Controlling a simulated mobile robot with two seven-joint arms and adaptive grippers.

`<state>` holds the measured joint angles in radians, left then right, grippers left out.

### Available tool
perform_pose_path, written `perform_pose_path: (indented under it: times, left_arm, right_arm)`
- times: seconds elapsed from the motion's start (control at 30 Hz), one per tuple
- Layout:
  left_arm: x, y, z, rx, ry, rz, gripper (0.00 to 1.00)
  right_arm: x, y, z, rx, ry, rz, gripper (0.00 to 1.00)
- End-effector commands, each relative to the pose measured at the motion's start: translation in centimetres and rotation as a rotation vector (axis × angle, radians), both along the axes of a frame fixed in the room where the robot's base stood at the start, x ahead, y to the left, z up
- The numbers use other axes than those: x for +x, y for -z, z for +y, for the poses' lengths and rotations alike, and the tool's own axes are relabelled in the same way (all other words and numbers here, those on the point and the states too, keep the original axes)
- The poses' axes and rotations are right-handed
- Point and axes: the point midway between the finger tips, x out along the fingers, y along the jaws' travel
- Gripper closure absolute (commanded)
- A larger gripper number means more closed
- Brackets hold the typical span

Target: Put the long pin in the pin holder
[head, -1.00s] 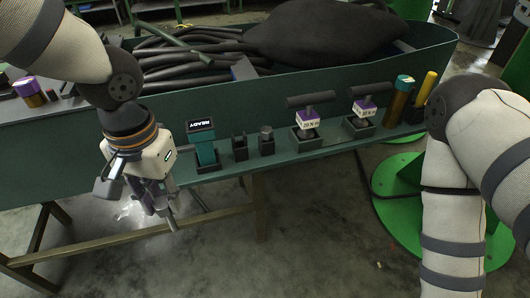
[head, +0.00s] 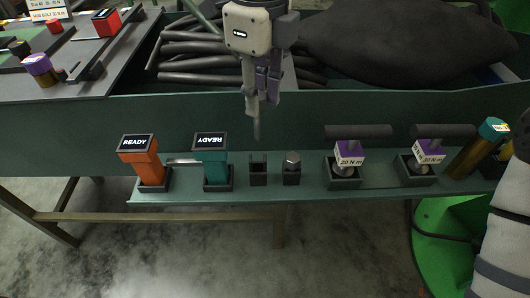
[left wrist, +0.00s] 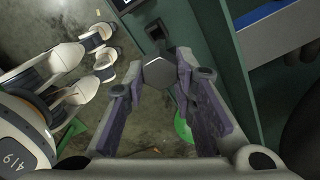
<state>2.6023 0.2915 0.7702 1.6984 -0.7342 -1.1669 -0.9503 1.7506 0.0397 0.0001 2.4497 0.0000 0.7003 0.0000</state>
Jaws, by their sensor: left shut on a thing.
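My left gripper (head: 263,92) is shut on the long pin, a thin grey rod (head: 256,127) that points down, nearly upright. The pin's lower end is in the air above the shelf, over a small black holder (head: 258,177) that looks empty. In the left wrist view the pin's grey hexagonal head (left wrist: 160,75) sits between the purple finger pads (left wrist: 160,98). A dark square holder (left wrist: 155,33) shows beyond it. A second black holder (head: 292,178) beside the first carries a hexagonal-headed piece (head: 292,160).
On the green shelf (head: 310,190) stand an orange READY tool (head: 142,165) and a teal READY tool (head: 214,168) on the left. Two purple-labelled torque tools (head: 348,155) (head: 430,152) stand right. A bin with black tubes (head: 195,65) is behind.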

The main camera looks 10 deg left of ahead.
Motion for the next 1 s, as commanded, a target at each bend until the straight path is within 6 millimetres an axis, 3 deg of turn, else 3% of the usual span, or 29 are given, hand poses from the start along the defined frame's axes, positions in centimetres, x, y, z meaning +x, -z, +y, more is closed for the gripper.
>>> perform_pose_path:
  times: [0.13, 0.5, 1.0]
  left_arm:
    - [-0.2, 3.9, 0.0, 0.002, 0.002, 0.01, 1.0]
    - [-0.1, 9.4, 0.0, 0.001, -0.001, 0.006, 1.0]
    - [-0.1, 10.1, 0.0, 0.0, -0.001, 0.002, 1.0]
  right_arm:
    - [-0.3, 0.2, 0.0, 0.0, 0.0, 0.01, 0.52]
    - [-0.6, 0.4, 0.0, 0.0, 0.0, 0.02, 0.52]
    - [-0.4, 0.3, 0.0, 0.0, 0.0, 0.015, 0.52]
